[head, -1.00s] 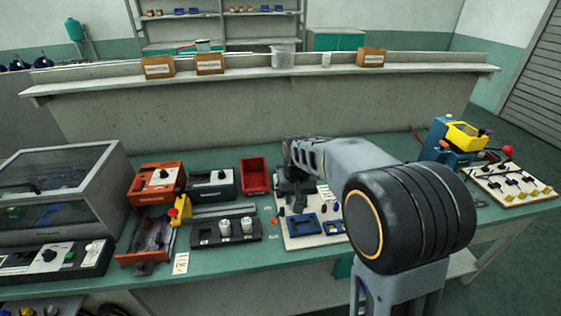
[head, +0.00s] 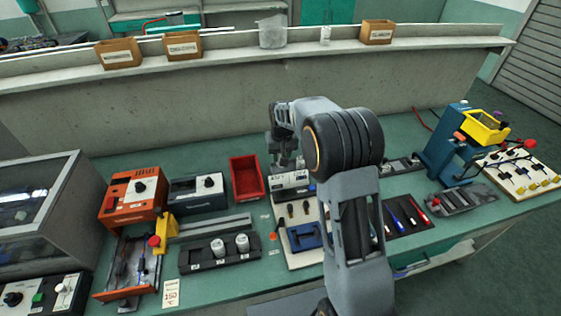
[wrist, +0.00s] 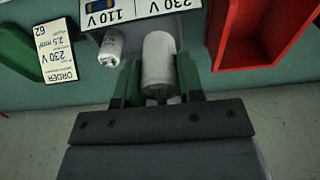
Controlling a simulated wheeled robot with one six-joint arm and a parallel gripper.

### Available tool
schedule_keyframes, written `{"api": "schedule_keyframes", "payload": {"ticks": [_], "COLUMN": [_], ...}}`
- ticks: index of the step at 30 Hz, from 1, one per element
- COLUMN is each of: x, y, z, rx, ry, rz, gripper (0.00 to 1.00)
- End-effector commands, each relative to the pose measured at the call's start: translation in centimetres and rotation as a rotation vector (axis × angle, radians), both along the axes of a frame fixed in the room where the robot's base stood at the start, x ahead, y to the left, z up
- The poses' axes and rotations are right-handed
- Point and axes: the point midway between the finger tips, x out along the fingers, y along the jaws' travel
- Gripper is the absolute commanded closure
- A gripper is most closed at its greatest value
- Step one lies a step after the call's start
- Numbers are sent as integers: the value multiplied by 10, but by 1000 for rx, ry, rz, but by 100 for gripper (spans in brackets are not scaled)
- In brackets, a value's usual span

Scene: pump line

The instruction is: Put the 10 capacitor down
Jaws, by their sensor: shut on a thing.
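In the wrist view my gripper (wrist: 158,88) is shut on a white cylindrical capacitor (wrist: 159,58); no marking on it is readable. In the head view my gripper (head: 286,160) is above the bench near a white-faced box, and I cannot make out the held capacitor there. Two white capped cylinders (head: 230,245) stand in a black holder (head: 200,260) on the bench.
A red bin (head: 247,178) is left of my gripper; a red bin also shows in the wrist view (wrist: 255,55). An order card (wrist: 58,48) lies left in the wrist view. An orange device (head: 132,197) and a blue press (head: 452,150) flank the bench.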

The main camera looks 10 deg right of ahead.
Motion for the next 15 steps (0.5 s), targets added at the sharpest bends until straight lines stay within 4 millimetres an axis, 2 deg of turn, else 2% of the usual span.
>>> {"api": "schedule_keyframes", "payload": {"ticks": [3, 6, 15], "x": [16, 27, 40], "y": [-4, -7, -10], "z": [-23, -36, -52], "rx": [0, 0, 0], "ry": [5, 3, 1], "rz": [-1, -2, -1], "gripper": [89, 89, 89]}}
